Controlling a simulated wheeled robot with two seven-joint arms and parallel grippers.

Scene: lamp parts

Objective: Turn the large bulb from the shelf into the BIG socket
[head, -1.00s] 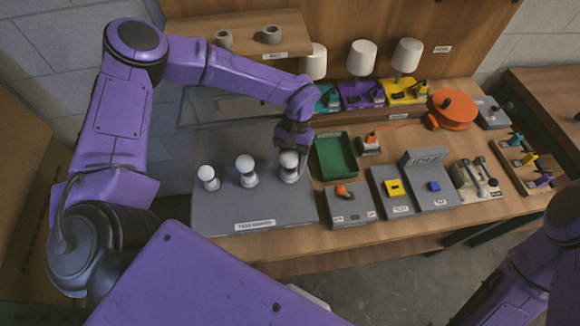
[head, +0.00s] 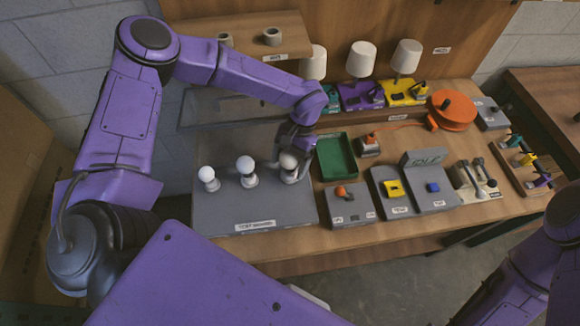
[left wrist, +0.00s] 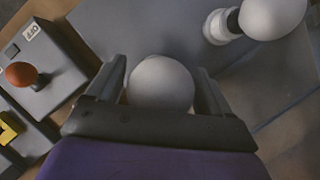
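A round white bulb (head: 288,161) sits upright in the rightmost socket of the grey test board (head: 232,213). My left gripper (head: 292,150) is over this bulb from above. In the left wrist view the bulb (left wrist: 160,84) lies between the two fingers, one on each side and very close to it. Whether they touch it I cannot tell. Its base and socket are hidden under the globe in that view. Two more white bulbs, a left one (head: 206,173) and a middle one (head: 245,164), stand on the board. My right gripper is not in view.
A green tray (head: 336,157) and a grey box with an orange knob (head: 341,191) stand right of the board. The shelf (head: 250,42) behind holds two grey ring-shaped holders (head: 271,36). Lamps with white shades (head: 361,58) stand at the back.

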